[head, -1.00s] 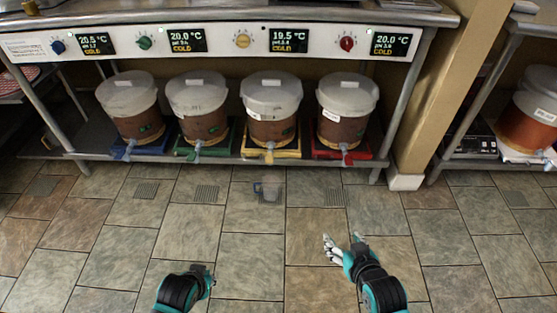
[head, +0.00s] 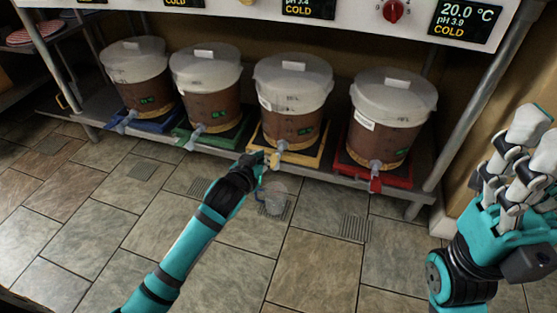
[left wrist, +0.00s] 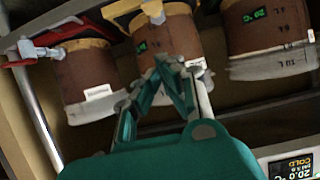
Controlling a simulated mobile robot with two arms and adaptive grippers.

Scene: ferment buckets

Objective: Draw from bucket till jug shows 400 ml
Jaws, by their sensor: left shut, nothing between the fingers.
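The clear jug (head: 272,197) is below and in front of the yellow-based bucket (head: 292,98), near its yellow tap (head: 277,157). I cannot read its level or see any stream. My left gripper (head: 262,158) is shut and empty, close to that tap; I cannot tell whether they touch. In the left wrist view, my fingertips (left wrist: 172,65) are together before the inverted yellow-based bucket (left wrist: 165,40). My right gripper (head: 515,145) is at the right edge with its white fingers raised and apart, holding nothing visible.
Similar lidded buckets with blue (head: 136,70), green (head: 207,85) and red (head: 390,115) taps share the low metal shelf (head: 425,197). A control panel (head: 350,12) with knobs and displays is above.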

